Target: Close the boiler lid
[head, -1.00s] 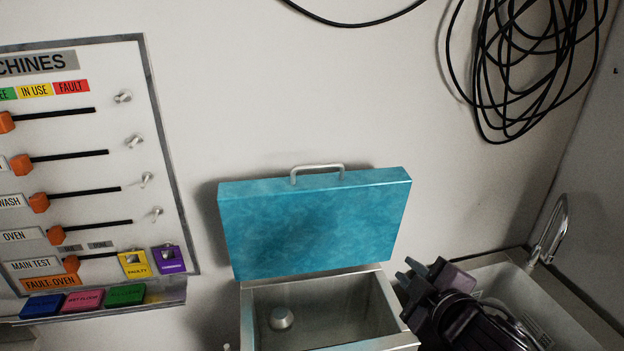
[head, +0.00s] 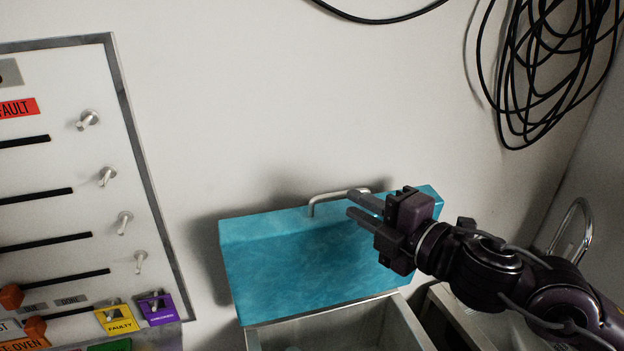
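The boiler lid (head: 290,262) is a turquoise panel standing open, nearly upright, against the back wall. A metal bar handle (head: 325,197) sits on its top edge. The open metal boiler box (head: 400,318) is below it, cut off by the bottom of the view. My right gripper (head: 357,205) reaches in from the right in front of the lid's upper right part. Its two fingers are apart and point left, close to the right end of the handle. Nothing shows between the fingers; whether they touch the lid or handle I cannot tell. My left gripper is not in view.
A machines board (head: 60,180) with pegs and sliders hangs on the wall at left. A black cable coil (head: 540,70) hangs at upper right. A sink tap (head: 578,225) stands at right behind my arm.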

